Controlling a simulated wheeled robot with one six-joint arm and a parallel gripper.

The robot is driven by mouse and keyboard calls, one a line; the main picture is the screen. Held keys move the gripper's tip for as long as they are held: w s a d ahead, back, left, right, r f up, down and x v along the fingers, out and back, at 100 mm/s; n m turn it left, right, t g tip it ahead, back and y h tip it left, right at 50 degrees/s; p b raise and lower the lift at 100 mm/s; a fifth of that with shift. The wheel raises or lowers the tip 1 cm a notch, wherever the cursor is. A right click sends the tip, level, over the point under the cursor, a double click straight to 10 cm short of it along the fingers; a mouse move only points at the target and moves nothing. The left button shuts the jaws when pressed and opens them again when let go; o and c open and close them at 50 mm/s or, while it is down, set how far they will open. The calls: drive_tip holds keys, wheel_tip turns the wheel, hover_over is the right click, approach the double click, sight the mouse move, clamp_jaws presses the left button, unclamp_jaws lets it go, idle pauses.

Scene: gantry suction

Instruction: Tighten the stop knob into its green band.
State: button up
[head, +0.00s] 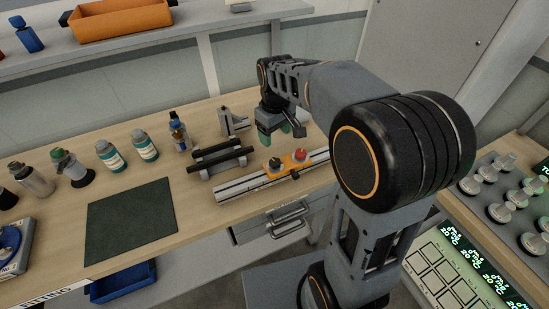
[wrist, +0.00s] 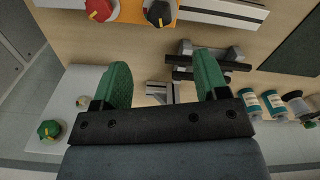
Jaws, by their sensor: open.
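An orange carriage (head: 287,167) sits on a silver rail (head: 240,187) on the bench. It carries a black knob (head: 274,164) and a red knob (head: 299,155). In the wrist view, the red knob (wrist: 101,9) and the black knob (wrist: 159,12) show at the top edge, each with a yellow pointer. A green knob (wrist: 49,130) is on a pale panel at left. I cannot tell which is the stop knob, and no green band is clear. My gripper (head: 281,135) is open and empty, with green fingers (wrist: 163,78), behind the carriage and apart from it.
A black bar on a stand (head: 220,160) lies left of the gripper. A grey bracket (head: 233,122) stands behind it. Several bottles (head: 144,146) line the bench's back. The dark mat (head: 130,220) is bare. A console with knobs (head: 505,195) stands at right.

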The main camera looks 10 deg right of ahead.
sight(275, 161)
wheel_tip(275, 161, down, 12)
drive_tip(key=shift+w+n+p, duration=0.1)
drive_tip(key=shift+n+p, duration=0.2)
drive_tip(key=shift+n, duration=0.7)
drive_tip(key=c, duration=0.9)
